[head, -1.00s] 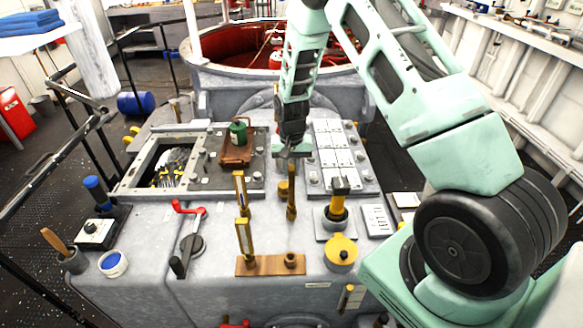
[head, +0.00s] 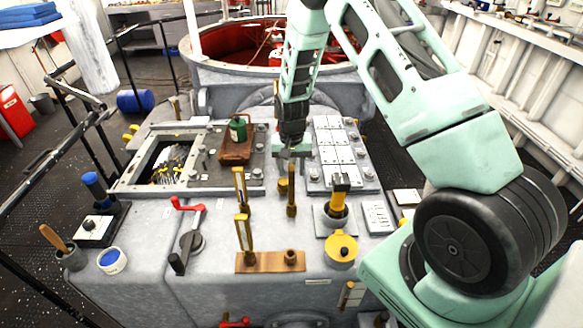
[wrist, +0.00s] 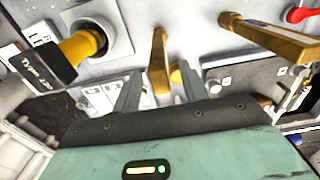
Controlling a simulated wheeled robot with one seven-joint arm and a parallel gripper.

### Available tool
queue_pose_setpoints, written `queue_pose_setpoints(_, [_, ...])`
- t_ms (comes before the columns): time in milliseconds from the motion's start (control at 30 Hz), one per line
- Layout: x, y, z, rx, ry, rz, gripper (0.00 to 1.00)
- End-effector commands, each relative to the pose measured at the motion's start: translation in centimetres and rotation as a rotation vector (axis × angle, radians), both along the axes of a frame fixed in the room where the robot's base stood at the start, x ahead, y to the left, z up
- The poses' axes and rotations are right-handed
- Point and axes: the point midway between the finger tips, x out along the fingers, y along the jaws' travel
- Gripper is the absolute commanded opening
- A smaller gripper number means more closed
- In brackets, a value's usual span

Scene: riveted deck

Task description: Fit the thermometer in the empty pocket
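A wooden block (head: 270,263) lies on the near part of the grey housing. A brass thermometer (head: 244,234) stands at its left end; the empty pocket (head: 291,257) is a round brass socket at its right end. A second brass piece with a pale scale (head: 240,188) stands behind, also in the wrist view (wrist: 270,38). A slim upright brass piece (head: 291,198), its face not visible, stands right of that. My gripper (head: 292,153) is open just above and behind this slim piece, which shows between the fingers in the wrist view (wrist: 158,55). Contact cannot be told.
A short brass knob (head: 283,186) stands close left of the slim piece. A red lever (head: 188,205) is left. A green-topped item on a brown tray (head: 236,157) and an open hatch (head: 133,178) lie behind left.

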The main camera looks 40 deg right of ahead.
Motion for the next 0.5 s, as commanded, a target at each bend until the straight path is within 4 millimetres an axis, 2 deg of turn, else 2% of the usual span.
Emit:
queue_pose_setpoints(167, [0.0, 0.0, 0.1, 0.0, 0.0, 0.0, 0.43])
queue_pose_setpoints(267, [0.1, 0.0, 0.9, 0.0, -0.002, 0.001, 0.43])
queue_pose_setpoints(367, [0.1, 0.0, 2.3, -0.001, -0.004, 0.001, 0.43])
queue_pose_setpoints(500, [0.2, 0.0, 5.3, -0.001, -0.007, 0.001, 0.43])
